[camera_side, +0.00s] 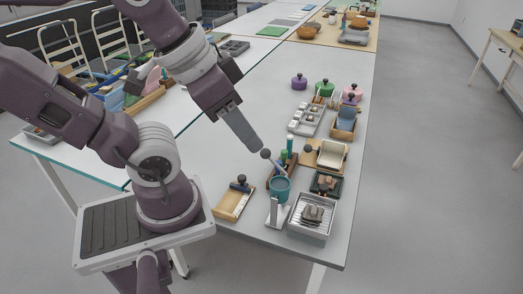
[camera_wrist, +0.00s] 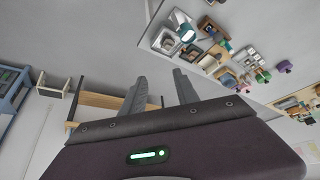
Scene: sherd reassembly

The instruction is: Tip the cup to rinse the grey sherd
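The teal cup (camera_side: 279,188) stands at the near end of the table on a pale stand (camera_side: 273,212). A thin handle with a grey ball knob (camera_side: 266,153) rises from about the cup toward the upper left. The grey sherd (camera_side: 312,213) lies on a rack in a metal tray (camera_side: 308,232) right of the cup. My gripper (camera_side: 257,148) hangs above and left of the cup, its tips close to the ball in the picture; contact cannot be told. In the wrist view my gripper (camera_wrist: 160,74) has its fingers apart with nothing between them. The cup (camera_wrist: 187,34) shows there beyond the right finger.
A wooden tray with a dark-blue-knobbed tool (camera_side: 238,187) lies left of the cup. A dark box (camera_side: 325,183), a cream dish (camera_side: 331,155) and green bottles (camera_side: 287,155) crowd behind it. Lidded pots (camera_side: 324,86) stand further back.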

